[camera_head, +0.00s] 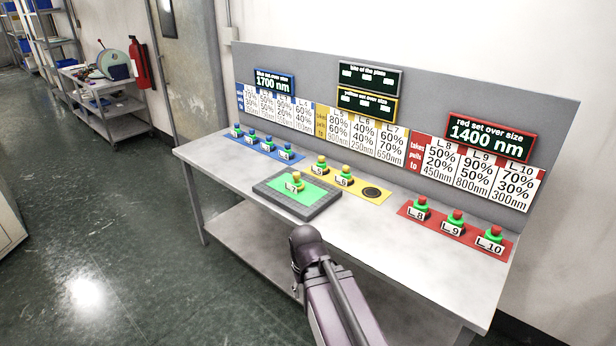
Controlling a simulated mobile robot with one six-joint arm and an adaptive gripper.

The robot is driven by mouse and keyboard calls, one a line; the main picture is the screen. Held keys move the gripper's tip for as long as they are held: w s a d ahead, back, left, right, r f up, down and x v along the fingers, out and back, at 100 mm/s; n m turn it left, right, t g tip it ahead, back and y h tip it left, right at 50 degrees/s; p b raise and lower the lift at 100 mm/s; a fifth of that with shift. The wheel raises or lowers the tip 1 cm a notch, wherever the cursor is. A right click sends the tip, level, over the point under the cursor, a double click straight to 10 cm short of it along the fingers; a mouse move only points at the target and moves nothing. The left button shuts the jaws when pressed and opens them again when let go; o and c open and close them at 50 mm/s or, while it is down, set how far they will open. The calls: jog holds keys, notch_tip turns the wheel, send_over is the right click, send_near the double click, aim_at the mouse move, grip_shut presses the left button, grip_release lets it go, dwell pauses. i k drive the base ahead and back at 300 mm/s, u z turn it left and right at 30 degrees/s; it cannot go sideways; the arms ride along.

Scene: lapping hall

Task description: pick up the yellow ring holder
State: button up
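Three holders with yellow tops and green lower parts show in the head view. The one labelled L_7 (295,183) stands upright on the green pad of a dark grey block (268,192). Those labelled L_5 (320,165) and L_6 (345,175) stand on a yellow strip (376,201), left of a dark round spot (372,192) with nothing on it. I cannot tell from the picture which one the task names. Part of my arm rises from the bottom, in front of the table; my gripper's fingers do not show.
Blue-topped holders (268,143) stand on a blue strip at the left; red-topped ones (456,219) on a red strip at the right. A grey back panel (310,75) with signs and label cards rises behind. The table's front right (400,262) is clear.

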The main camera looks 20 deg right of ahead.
aim_at(295, 186)
jog(key=z, duration=0.8)
jog(key=i, duration=1.05)
jog(key=z, duration=0.55)
